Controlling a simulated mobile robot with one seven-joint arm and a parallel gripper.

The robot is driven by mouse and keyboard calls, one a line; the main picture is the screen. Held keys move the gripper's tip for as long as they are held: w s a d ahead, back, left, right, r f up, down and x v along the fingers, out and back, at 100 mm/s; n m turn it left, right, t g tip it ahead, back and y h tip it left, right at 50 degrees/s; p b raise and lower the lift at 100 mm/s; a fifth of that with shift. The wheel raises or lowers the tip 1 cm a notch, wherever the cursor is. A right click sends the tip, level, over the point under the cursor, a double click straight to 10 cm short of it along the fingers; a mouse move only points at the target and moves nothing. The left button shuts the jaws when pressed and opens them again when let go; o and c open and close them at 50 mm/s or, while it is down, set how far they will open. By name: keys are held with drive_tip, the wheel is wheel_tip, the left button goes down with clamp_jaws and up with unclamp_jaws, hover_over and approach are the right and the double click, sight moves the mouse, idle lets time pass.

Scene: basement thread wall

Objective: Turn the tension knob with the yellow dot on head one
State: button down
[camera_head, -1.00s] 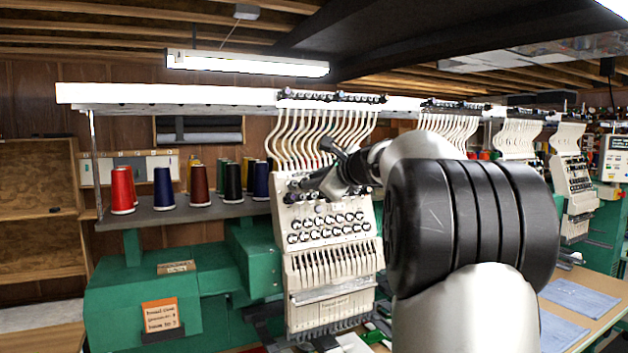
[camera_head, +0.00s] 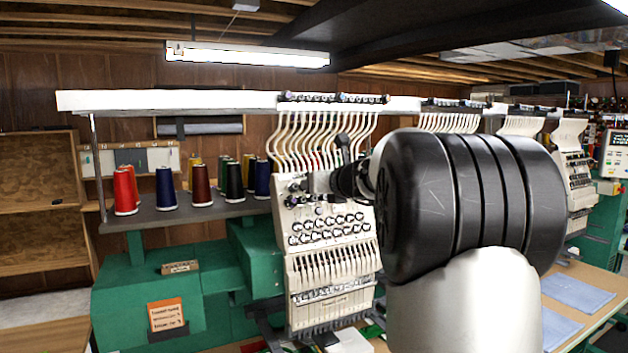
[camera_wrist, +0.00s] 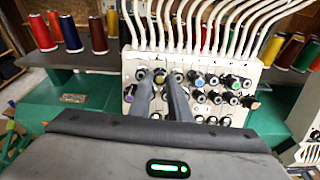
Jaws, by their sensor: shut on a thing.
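Head one (camera_head: 332,225) is a cream panel with rows of dark, silver-capped tension knobs under curved white thread tubes. In the wrist view its panel (camera_wrist: 233,68) faces me, and some knobs show coloured dots, such as a blue one (camera_wrist: 198,80) and a purple one (camera_wrist: 129,97). My gripper (camera_wrist: 160,82) reaches the upper row at the left of the panel, its two grey fingers shut on a tension knob (camera_wrist: 160,75). In the head view my arm hides the panel's upper right.
Thread cones (camera_head: 164,188) stand on a grey shelf (camera_head: 150,219) left of the head. The white tubes (camera_wrist: 200,25) rise just above the knobs. More machine heads (camera_head: 572,175) stand at the right. A table with blue cloths (camera_head: 578,294) is at lower right.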

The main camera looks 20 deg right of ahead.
drive_tip(key=shift+m, duration=0.7)
drive_tip(key=shift+p, duration=0.3)
drive_tip(key=c, duration=1.6)
unclamp_jaws()
drive_tip(key=shift+c, duration=0.2)
